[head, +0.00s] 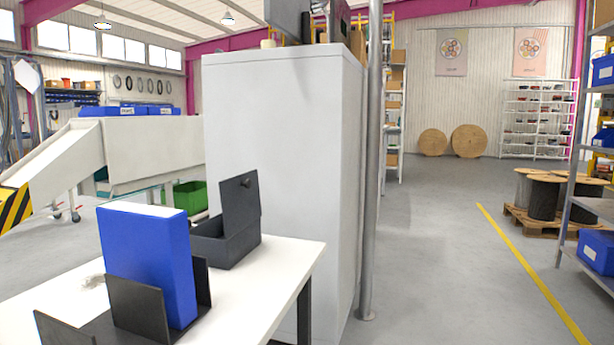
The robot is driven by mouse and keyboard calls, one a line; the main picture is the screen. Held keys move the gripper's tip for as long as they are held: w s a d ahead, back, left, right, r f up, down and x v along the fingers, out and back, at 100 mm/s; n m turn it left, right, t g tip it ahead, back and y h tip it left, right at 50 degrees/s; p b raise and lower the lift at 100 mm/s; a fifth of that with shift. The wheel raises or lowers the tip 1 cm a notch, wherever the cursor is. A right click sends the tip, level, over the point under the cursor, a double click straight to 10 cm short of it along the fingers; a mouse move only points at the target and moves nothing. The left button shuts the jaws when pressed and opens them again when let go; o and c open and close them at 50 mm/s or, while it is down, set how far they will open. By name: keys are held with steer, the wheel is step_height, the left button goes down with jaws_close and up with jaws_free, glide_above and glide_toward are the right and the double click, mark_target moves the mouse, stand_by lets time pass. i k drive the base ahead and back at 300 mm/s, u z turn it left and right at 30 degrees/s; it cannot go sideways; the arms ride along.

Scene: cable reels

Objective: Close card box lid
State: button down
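A dark grey box (230,247) stands on the white table near its far edge. Its lid (240,203) is raised, standing almost upright on the right side of the box, with a small dark knob on its face. I take this to be the card box; its inside is mostly hidden by its near wall. My gripper does not show in the head view.
A tall blue block (148,262) stands upright in a dark holder (137,305) on the white table (262,283), in front of the box. A light grey cabinet (285,150) and a metal pole (371,180) rise behind. Open floor (445,270) lies to the right.

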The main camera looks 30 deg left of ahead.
mark_target(240, 194)
steer(key=u, duration=0.4)
steer(key=i, duration=1.2)
steer(key=u, duration=0.7)
